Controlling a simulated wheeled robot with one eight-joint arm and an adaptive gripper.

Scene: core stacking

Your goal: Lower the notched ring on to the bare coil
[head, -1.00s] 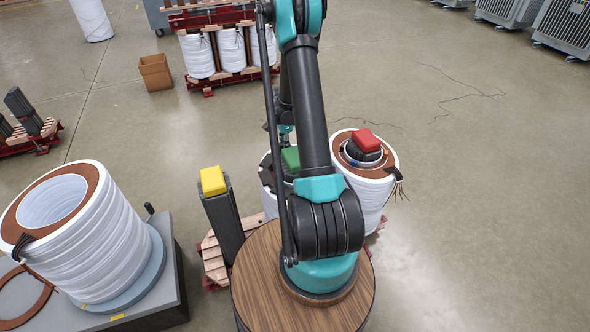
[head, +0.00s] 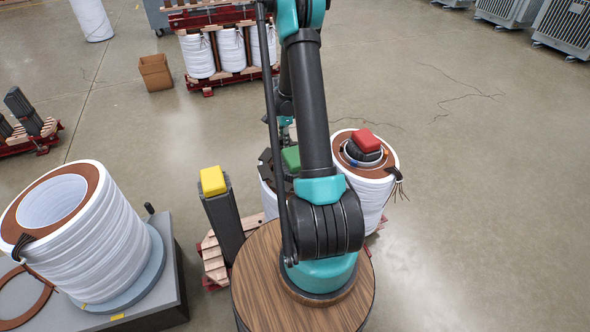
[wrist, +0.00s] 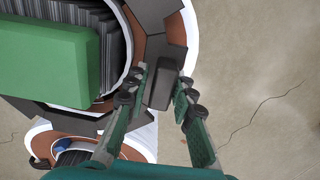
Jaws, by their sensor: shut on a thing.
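My gripper (wrist: 162,88) is shut on a dark grey block of the notched ring (wrist: 165,50); it also shows, mostly behind my arm, in the head view (head: 286,124). The ring's dark grey segments curve around the laminated core leg with the green cap (wrist: 45,60). Below the ring is the bare coil, white with a brown top (wrist: 182,28). In the head view the ring (head: 266,162) shows left of the green cap (head: 291,158), over the white coil (head: 268,200). I cannot tell whether the ring touches the coil. My arm hides much of both.
A coil (head: 370,190) around the red-capped leg (head: 365,141) stands close on the right. A bare yellow-capped leg (head: 222,215) stands on the left. A large coil (head: 100,240) sits on a grey stand at far left. The floor to the right is open.

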